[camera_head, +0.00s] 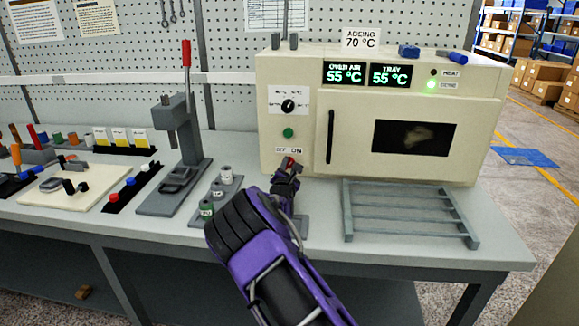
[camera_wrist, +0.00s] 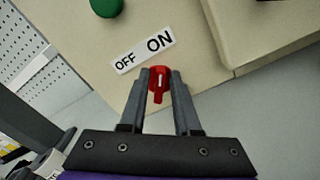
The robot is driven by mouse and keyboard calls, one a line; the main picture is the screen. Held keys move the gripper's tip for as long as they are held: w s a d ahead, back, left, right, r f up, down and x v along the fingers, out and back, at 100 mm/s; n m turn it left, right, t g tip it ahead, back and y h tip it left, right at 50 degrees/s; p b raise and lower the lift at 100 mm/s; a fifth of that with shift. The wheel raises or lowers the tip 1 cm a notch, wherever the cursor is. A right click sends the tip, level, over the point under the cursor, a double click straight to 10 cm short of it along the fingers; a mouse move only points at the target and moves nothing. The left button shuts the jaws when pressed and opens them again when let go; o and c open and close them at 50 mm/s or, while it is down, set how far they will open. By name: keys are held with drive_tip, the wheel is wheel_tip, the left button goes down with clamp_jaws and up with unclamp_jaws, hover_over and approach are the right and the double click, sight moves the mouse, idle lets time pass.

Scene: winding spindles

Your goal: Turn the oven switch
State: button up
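The oven (camera_head: 350,120) is a cream box on the bench with a dark window and a black door handle. Its red switch (camera_wrist: 159,82) is low on the front panel, below the "OFF ON" label (camera_wrist: 145,51). The switch's white mark runs nearly vertically in the wrist view; I cannot tell which setting it is at. My gripper (camera_wrist: 160,76) has one finger on each side of the red switch, with no clear gap showing. In the head view, my gripper (camera_head: 287,167) partly hides the red switch (camera_head: 290,162).
A green button (camera_head: 288,133) and a black dial (camera_head: 288,106) sit above the switch. A grey rack (camera_head: 400,212) lies right of my arm. A press with a red handle (camera_head: 186,55) and small spools (camera_head: 226,174) stand to the left. The displays (camera_head: 367,74) read 55 °C.

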clamp_jaws()
drive_tip(key=n, duration=0.1)
drive_tip(key=n+p, duration=0.1)
drive_tip(key=n, duration=0.1)
drive_tip(key=shift+a+r+n+p, duration=0.15)
drive_tip(key=shift+a+n+p, duration=0.15)
drive_tip(key=shift+n, duration=0.1)
drive_tip(key=n+p, duration=0.1)
drive_tip(key=n, duration=0.2)
drive_tip(key=shift+a+n, duration=0.15)
drive_tip(key=shift+n, duration=0.15)
drive_tip(key=n, duration=0.3)
drive_tip(key=shift+a+p, duration=0.2)
drive_tip(key=shift+p, duration=0.2)
drive_tip(key=shift+a+f+n, duration=0.1)
drive_tip(key=shift+n, duration=0.75)
drive_tip(key=shift+a+f+n, duration=0.1)
drive_tip(key=shift+n, duration=0.75)
